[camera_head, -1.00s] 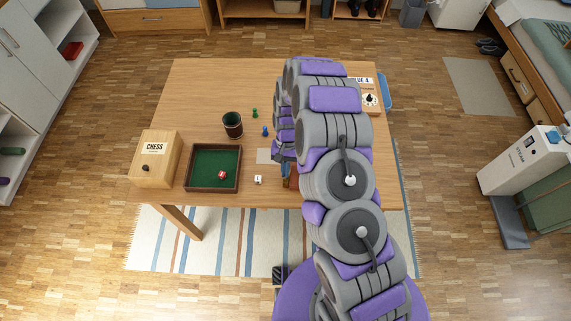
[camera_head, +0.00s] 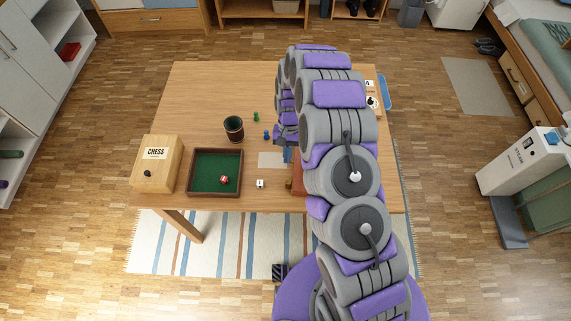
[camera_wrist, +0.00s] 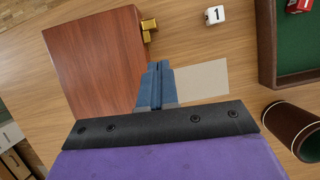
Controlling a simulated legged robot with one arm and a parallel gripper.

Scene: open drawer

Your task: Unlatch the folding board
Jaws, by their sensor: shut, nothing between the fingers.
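The folding board (camera_wrist: 95,60) is a closed reddish-brown wooden case lying on the table in the wrist view. A brass latch (camera_wrist: 148,30) sits on its edge; I cannot tell whether it is fastened. In the head view only a strip of the board (camera_head: 297,178) shows, the rest hidden behind my arm. My gripper (camera_wrist: 156,68) has blue fingers, shut and empty. In the wrist view they overlap the board's near corner, with the latch beyond their tips. The gripper also shows partly in the head view (camera_head: 287,155).
A green-lined dice tray (camera_head: 215,190) with a red die, a white die (camera_head: 260,183), a dice cup (camera_head: 233,128) and pawns (camera_head: 256,117) stand left of my arm. The chess box (camera_head: 157,163) is at far left. A pale card (camera_wrist: 202,80) lies beside the fingers.

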